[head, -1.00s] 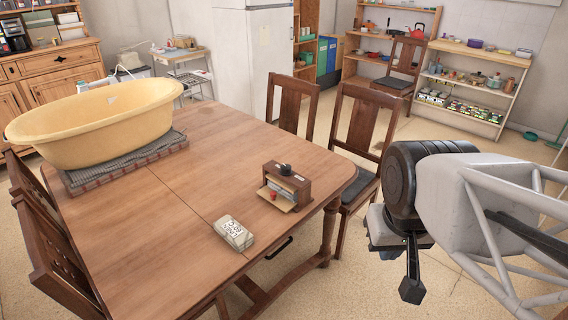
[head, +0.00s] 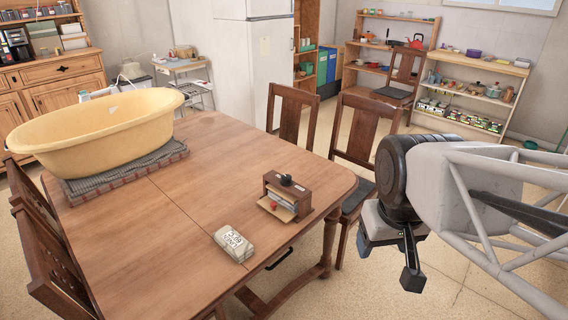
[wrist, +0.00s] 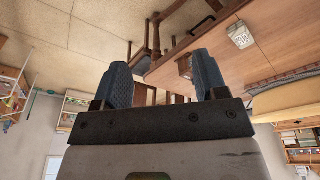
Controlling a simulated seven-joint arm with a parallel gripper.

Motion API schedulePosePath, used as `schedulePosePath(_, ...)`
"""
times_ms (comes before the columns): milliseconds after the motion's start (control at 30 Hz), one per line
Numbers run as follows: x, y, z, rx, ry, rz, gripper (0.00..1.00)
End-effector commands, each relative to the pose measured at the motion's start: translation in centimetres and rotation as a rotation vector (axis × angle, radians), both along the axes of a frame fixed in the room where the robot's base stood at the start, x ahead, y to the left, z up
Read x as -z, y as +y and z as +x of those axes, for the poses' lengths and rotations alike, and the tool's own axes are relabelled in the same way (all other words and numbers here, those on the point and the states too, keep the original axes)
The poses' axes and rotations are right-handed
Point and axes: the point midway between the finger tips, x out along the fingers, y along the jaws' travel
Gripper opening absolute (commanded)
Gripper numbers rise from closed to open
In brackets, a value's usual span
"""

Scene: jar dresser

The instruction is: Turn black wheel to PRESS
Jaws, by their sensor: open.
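The black wheel (head: 286,180) is a small dark knob on top of a brown wooden box (head: 298,202) near the right edge of the table. The box has an open front with a pale shelf and a small red part in it. Any PRESS marking is too small to read. My gripper (head: 411,272) hangs to the right of the table, apart from the box, its fingers pointing down. In the wrist view my gripper (wrist: 165,82) shows two blue fingers spread wide with nothing between them. The wheel cannot be made out in the wrist view.
A white lettered block (head: 233,244) lies left of the box on the wooden table (head: 150,255). Chairs (head: 360,135) stand close behind the table's right side. The table's middle is clear.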

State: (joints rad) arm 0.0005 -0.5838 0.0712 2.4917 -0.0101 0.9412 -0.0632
Motion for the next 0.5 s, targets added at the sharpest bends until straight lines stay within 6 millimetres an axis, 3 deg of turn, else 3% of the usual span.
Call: schedulePosePath(500, -2.0, 1.4, 11.3, -0.346, 0.046, -0.062, 0.69)
